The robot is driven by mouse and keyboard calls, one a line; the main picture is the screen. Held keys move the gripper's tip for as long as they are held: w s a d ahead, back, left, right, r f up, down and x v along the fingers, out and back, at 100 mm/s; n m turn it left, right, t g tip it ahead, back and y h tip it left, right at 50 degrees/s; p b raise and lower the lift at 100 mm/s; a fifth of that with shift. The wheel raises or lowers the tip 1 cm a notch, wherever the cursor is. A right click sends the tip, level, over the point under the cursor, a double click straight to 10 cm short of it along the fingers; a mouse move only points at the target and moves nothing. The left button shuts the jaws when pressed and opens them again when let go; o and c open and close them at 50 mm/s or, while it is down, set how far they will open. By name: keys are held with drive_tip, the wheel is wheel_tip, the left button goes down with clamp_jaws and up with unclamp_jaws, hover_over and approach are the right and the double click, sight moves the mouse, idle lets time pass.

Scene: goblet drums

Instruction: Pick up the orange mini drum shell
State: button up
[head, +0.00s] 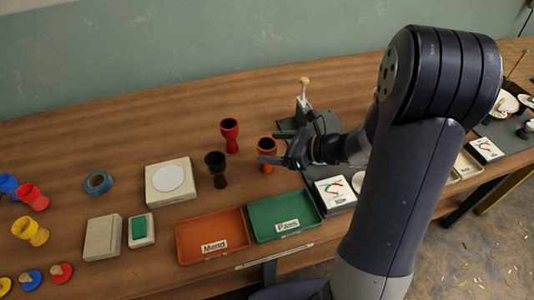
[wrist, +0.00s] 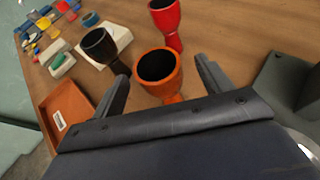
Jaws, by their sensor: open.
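The orange mini drum shell (head: 267,147) stands upright on the wooden bench, a goblet shape with a dark open top. In the wrist view the orange shell (wrist: 158,75) sits between and just beyond the two open fingers of my gripper (wrist: 165,85). In the head view my gripper (head: 278,148) is level with the shell, and one dark finger crosses in front of its lower part. The gripper is empty. The foot of the shell is partly hidden by the gripper in the wrist view.
A black shell (head: 217,170) and a red shell (head: 230,135) stand close by on the left and behind. An orange tray (head: 190,245) and a green tray (head: 270,208) lie in front. A grey fixture (head: 305,115) stands behind right. Bench left of the white-topped block (head: 158,195) holds several colored parts.

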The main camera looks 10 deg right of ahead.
sight(261, 146)
drive_tip(key=x, duration=0.4)
drive_tip(key=shift+a+f, duration=0.1)
drive_tip(key=shift+a, duration=0.1)
drive_tip(key=c, duration=1.1)
drive_tip(key=shift+o, duration=0.2)
